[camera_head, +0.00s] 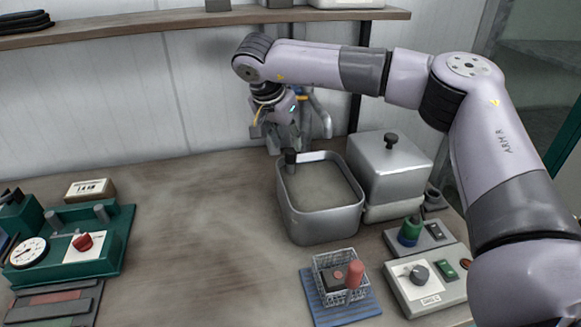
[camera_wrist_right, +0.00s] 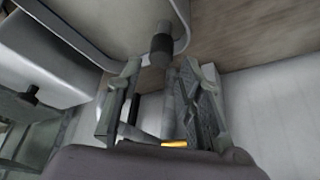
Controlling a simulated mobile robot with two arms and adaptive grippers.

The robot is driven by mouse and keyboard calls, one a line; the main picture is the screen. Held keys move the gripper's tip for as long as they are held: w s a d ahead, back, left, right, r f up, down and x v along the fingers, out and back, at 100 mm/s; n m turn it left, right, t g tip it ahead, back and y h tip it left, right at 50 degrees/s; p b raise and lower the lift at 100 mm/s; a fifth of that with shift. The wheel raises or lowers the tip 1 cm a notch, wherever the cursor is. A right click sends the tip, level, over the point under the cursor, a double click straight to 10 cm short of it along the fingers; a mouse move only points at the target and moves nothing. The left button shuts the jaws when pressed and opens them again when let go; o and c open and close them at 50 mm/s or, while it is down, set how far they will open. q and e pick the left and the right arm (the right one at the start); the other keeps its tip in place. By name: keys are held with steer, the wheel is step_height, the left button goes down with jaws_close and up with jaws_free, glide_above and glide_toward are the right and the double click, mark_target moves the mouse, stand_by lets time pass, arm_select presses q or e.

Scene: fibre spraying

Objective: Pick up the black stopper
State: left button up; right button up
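In the right wrist view the stopper (camera_wrist_right: 161,45) shows as a dark cylinder with a greyer end, just beyond and between the fingertips. My right gripper (camera_head: 299,143) is at the back of the basin, close to the stopper. In the wrist view the right gripper (camera_wrist_right: 160,68) is open, with gaps between each finger and the stopper. My left gripper is not in view.
A metal box with a black knob (camera_head: 391,165) stands right of the basin. A wire basket (camera_head: 337,273) on a blue mat and a control box (camera_head: 425,283) are in front. A green gauge unit (camera_head: 66,245) is at left. The table's middle is clear.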

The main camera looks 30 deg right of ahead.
mark_target(290, 150)
steer(key=shift+p+x, duration=0.7)
steer(key=shift+x, duration=2.05)
steer(key=shift+a, duration=0.2)
steer(key=shift+s, duration=0.1)
steer(key=shift+c, duration=0.4)
jaws_close()
